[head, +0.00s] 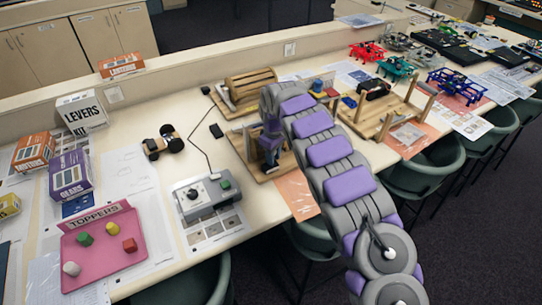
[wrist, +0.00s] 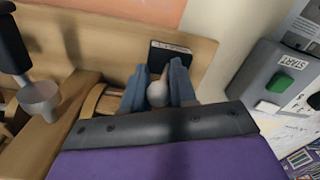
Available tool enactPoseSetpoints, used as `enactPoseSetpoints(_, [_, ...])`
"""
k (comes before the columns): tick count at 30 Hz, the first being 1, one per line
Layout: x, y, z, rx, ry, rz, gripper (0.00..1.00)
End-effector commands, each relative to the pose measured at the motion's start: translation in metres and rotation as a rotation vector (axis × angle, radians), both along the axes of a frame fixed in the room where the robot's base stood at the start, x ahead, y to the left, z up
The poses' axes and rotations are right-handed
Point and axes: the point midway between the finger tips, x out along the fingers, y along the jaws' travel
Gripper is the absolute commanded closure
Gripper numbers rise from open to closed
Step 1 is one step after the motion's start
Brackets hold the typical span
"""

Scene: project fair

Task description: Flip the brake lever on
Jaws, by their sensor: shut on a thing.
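My gripper (wrist: 157,92) has two blue fingers in the wrist view, shut on a pale round knob (wrist: 157,95), which seems to be the end of the brake lever. The rest of the lever is hidden behind the fingers and gripper body. A small black label plate (wrist: 170,54) with text too small to read sits on the wooden base (wrist: 120,50) just beyond the fingertips. In the head view, my gripper (head: 269,152) is down at the wooden device (head: 284,160) on the table, and the arm hides much of it.
A grey control box (head: 205,196) with a green START button (wrist: 280,85) stands beside the wooden device. A dark post with a grey cup-shaped end (wrist: 38,98) is left of my fingers. A wooden drum device (head: 248,84) is behind; a small wheeled cart (head: 163,143) stands left.

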Motion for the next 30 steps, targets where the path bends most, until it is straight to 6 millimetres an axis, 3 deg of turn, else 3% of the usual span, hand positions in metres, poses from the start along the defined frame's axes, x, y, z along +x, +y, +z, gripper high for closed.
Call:
enactPoseSetpoints(1, [0.0051, -0.0085, 0.0013, -0.006, -0.011, -0.011, 1.00])
enactPoseSetpoints(13, [0.0053, -0.0097, 0.0018, -0.004, -0.012, -0.012, 1.00])
enactPoseSetpoints(14, [0.0054, -0.0099, 0.0018, -0.004, -0.012, -0.012, 0.72])
enactPoseSetpoints(20, [0.0041, -0.0083, 0.0010, -0.007, -0.009, -0.010, 0.53])
enactPoseSetpoints(30, [0.0007, -0.0001, 0.0004, -0.011, -0.006, -0.005, 0.51])
